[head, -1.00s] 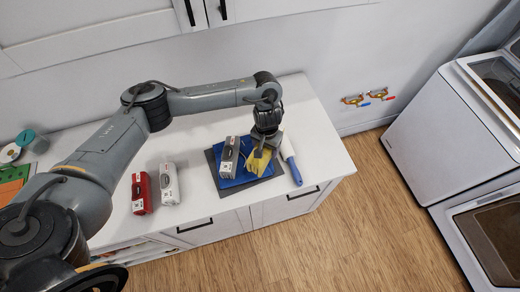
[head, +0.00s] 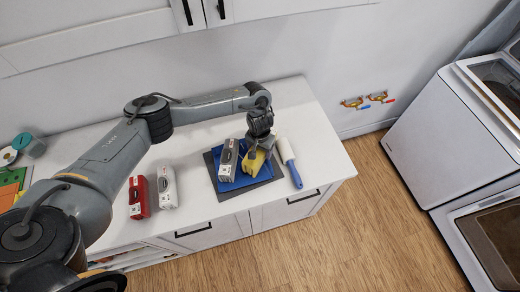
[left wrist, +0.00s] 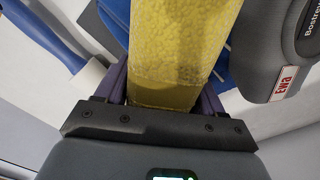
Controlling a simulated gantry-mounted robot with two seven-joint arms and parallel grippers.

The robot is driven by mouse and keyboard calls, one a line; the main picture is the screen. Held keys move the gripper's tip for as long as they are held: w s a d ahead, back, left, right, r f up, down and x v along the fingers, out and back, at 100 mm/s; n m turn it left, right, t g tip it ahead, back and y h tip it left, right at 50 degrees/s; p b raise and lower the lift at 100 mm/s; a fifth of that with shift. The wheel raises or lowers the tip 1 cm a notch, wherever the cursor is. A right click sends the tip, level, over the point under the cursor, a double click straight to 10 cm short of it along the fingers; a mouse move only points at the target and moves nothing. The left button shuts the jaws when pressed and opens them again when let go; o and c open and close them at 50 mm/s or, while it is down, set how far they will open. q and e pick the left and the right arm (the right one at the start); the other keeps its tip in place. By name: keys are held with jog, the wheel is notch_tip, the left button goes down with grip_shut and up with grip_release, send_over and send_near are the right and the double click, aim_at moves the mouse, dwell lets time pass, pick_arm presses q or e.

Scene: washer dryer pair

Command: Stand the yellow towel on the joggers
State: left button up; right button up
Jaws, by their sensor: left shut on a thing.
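My left gripper (head: 255,150) is shut on the yellow towel (head: 253,163), seen from above over the right part of a blue folded cloth (head: 229,186). The cloth lies on a dark grey flat piece (head: 262,182); I cannot tell which of the two is the joggers. In the left wrist view the towel (left wrist: 175,50) runs away from between the jaws, with blue cloth (left wrist: 218,65) beyond it. Whether its far end touches the cloth is hidden. My right gripper is not in view.
A grey package (head: 228,161) stands on the blue cloth, just left of the towel. A lint roller (head: 290,163) with a blue handle lies to the right. The counter's right end (head: 325,150) is clear.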

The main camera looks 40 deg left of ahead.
pick_arm(q)
jog(key=o, duration=1.4)
